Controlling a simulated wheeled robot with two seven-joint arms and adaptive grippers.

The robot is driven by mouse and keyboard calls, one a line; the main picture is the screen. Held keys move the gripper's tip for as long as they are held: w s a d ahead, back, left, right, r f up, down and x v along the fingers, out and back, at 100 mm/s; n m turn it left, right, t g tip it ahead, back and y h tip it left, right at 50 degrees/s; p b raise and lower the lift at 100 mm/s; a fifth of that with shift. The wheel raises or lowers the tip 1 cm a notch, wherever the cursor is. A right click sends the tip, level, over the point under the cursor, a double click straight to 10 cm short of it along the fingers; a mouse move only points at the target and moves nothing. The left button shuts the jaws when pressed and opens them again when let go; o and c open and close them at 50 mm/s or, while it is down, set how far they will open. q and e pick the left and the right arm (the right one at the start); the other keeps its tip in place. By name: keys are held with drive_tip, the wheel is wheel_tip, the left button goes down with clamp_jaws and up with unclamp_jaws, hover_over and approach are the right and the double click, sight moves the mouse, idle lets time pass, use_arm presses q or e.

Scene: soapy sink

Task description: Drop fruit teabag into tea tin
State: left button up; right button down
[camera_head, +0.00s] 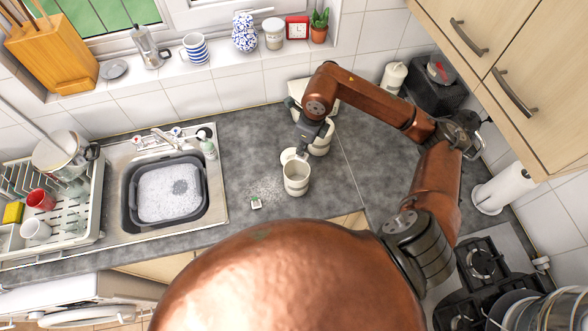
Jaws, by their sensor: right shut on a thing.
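A cream, round tea tin (297,180) stands upright on the grey worktop, right of the sink, with its open top facing up. My right gripper (299,151) is just above and behind its rim. It is shut on a small pale thing (287,155) that looks like the tin's lid, partly hidden by the fingers. A small white teabag (256,203) with a green mark lies on the worktop, left of the tin and in front of it. My left gripper is not in view.
Another cream canister (321,144) stands close behind the tin, partly hidden by my right arm. A dark basin (128,205) of suds sits in the sink to the left. A hob (480,262) is at the right. The worktop right of the tin is clear.

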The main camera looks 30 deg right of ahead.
drive_tip(key=shift+w+d+r+m, duration=0.15)
drive_tip(key=shift+w+r+m, duration=0.1)
drive_tip(key=shift+m, duration=0.25)
drive_tip(key=shift+f, duration=0.25)
drive_tip(key=shift+s+d+f, duration=0.1)
drive_tip(key=shift+f, duration=0.5)
wheel_tip(320, 180, down, 4)
drive_tip(key=shift+r+b, duration=0.15)
drive_tip(key=shift+b, duration=0.75)
drive_tip(key=shift+f, duration=0.3)
drive_tip(key=c, duration=2)
unclamp_jaws()
drive_tip(key=shift+c, duration=0.2)
drive_tip(key=shift+r, duration=0.2)
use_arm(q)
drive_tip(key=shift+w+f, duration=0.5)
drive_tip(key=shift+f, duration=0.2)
use_arm(e)
wheel_tip(320, 180, up, 12)
drive_tip(key=s+d, duration=0.1)
drive_tip(key=shift+s+f, duration=0.2)
drive_tip(key=shift+s, duration=0.05)
